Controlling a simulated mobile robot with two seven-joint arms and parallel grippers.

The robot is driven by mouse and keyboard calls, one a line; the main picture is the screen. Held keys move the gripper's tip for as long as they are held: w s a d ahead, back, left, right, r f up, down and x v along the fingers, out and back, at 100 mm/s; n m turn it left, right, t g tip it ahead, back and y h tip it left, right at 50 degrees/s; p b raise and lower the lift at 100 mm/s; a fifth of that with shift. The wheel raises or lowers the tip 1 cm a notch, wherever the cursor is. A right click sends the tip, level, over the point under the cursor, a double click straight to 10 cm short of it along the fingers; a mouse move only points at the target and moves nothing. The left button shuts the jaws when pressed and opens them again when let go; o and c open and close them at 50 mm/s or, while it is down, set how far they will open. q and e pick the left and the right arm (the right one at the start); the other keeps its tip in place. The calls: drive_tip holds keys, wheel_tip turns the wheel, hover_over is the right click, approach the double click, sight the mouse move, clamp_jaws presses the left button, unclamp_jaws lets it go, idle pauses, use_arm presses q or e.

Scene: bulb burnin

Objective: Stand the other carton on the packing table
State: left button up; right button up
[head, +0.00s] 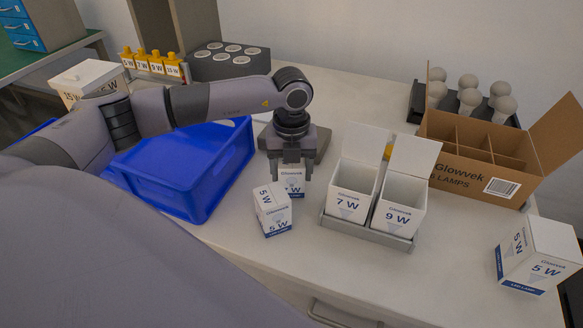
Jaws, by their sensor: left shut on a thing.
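My left gripper (291,172) points down over the packing table (458,268), left of the middle. It is shut on a small white 7 W Glowvek carton (292,188), which shows between and below the fingers. Its top is hidden by the gripper, and I cannot tell whether its base touches the table. A small white-and-blue 5 W carton (272,211) stands just in front and to the left, partly overlapping it in view. My right gripper is not in view.
Two open cartons, 7 W (353,191) and 9 W (400,208), stand in a grey tray (369,234). Behind right are a brown divided box (484,168) and a bulb rack (417,100). A blue crate (190,182) lies left.

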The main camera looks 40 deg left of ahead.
use_arm(q)
drive_tip(key=shift+f, duration=0.1)
drive_tip(key=o, duration=0.8)
drive_tip(key=shift+f, duration=0.1)
drive_tip(key=shift+c, duration=0.2)
drive_tip(key=o, duration=0.4)
wheel_tip(320, 180, up, 12)
drive_tip(key=shift+r+b, duration=0.25)
drive_tip(key=shift+b, duration=0.1)
